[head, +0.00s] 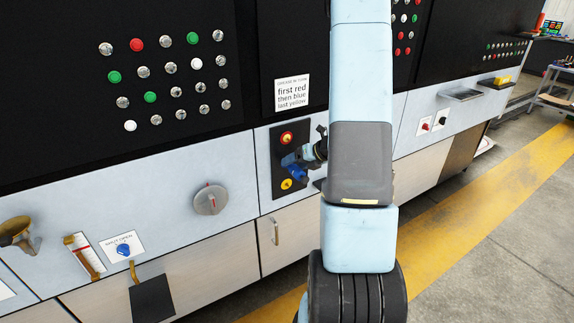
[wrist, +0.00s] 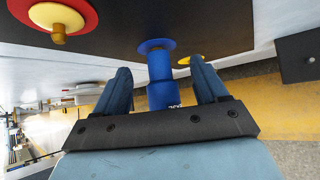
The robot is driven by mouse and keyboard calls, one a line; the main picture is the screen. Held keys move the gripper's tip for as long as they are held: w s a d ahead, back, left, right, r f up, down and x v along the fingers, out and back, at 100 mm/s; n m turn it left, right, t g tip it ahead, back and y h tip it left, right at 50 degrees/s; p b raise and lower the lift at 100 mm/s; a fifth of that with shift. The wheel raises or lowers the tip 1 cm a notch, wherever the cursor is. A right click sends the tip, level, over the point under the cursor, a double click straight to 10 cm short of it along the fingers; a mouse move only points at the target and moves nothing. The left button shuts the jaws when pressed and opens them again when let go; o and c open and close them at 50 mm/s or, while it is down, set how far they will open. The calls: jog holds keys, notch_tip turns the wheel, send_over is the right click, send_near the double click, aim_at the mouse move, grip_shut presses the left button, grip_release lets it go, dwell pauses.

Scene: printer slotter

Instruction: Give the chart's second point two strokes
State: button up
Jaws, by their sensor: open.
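The chart (head: 292,95) is a white card that reads "first red then blue last yellow". Below it, a dark panel (head: 277,165) carries a red point (head: 287,138), a blue point (head: 289,160) and a yellow point (head: 286,184) in a column. In the wrist view the blue point (wrist: 159,67) is a blue disc with a blue cylinder standing out towards me. My gripper (wrist: 163,80) is open, with one finger on each side of that cylinder, apparently not touching it. The red point (wrist: 60,18) shows at upper left, and the yellow point (wrist: 184,61) is partly hidden behind a finger.
A grey round dial (head: 210,200) is left of the panel. Further left are a blue knob (head: 123,249) under a label, a gauge (head: 84,255) and a brass horn (head: 17,232). A cabinet handle (head: 275,232) is below the panel. Open floor lies to the right.

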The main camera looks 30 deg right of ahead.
jog(key=v, duration=1.2)
jog(key=s+a+r+n+g, duration=0.25)
jog(key=a+r+n, duration=0.35)
jog(key=a+n, duration=0.3)
jog(key=s+a+r+n+g, duration=0.2)
jog(key=s+a+r+n, duration=0.1)
jog(key=a+r+n, duration=0.5)
jog(key=s+a+r+n+h, duration=0.2)
jog(key=s+a+r+n, duration=0.2)
jog(key=s+n, duration=0.3)
jog(key=s+a+r+n+t+h, duration=0.1)
jog(key=s+a+r+n+h, duration=0.2)
jog(key=s+n, duration=0.4)
jog(key=shift+a+r+n, duration=0.4)
jog(key=shift+r+n, duration=0.05)
jog(key=shift+n, duration=3.05)
